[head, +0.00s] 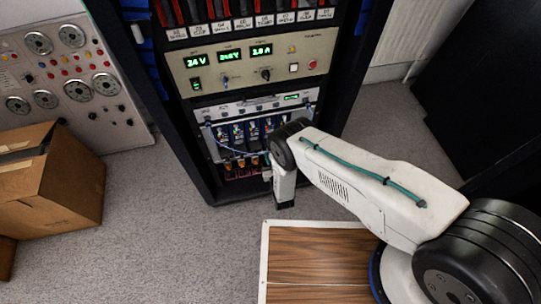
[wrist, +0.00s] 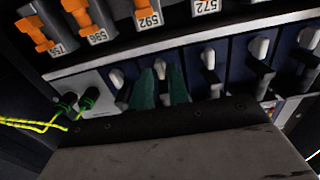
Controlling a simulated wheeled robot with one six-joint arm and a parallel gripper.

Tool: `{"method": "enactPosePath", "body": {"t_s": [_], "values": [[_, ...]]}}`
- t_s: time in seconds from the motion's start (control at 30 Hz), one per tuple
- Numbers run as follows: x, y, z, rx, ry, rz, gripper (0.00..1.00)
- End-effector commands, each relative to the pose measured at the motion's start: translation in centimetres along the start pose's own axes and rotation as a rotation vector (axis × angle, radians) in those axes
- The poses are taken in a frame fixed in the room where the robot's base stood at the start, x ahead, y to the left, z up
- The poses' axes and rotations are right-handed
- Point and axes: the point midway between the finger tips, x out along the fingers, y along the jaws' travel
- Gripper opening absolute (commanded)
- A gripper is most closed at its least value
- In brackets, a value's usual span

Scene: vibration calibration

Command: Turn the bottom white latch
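In the wrist view, several white latches run in a row across blue and black modules. One white latch (wrist: 160,69) shows between the two green fingertips of my gripper (wrist: 162,88). The fingers are apart, one on each side of this latch; I cannot tell whether they touch it. Another white latch (wrist: 117,78) is just left of the fingers, and a third white latch (wrist: 209,60) is to their right. Which one is the bottom latch is not clear. In the head view my arm reaches to the rack's lower modules (head: 238,132), and its fingers are hidden.
Orange handles (wrist: 97,20) with number labels sit above the latches in the wrist view. Green-ended plugs (wrist: 88,98) with yellow-green cables are at left. A cardboard box (head: 55,185) stands on the floor left of the rack. Carpet between them is clear.

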Motion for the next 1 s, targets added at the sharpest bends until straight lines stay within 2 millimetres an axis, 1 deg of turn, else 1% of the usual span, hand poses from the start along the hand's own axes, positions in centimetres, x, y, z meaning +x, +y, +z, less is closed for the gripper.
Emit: {"method": "enactPosePath", "body": {"t_s": [0.2,0.3,0.4,0.57,1.0], "values": [[-3.9,-0.1,0.1,-0.002,-0.003,-0.002,0.17],[-5.3,-0.1,0.1,-0.002,-0.003,-0.002,0.17],[-6.3,-0.1,0.1,-0.002,-0.002,-0.002,0.17],[-6.9,0.0,0.0,0.0,-0.001,-0.001,0.17],[-6.8,0.0,0.0,-0.001,0.0,-0.001,0.17]]}}
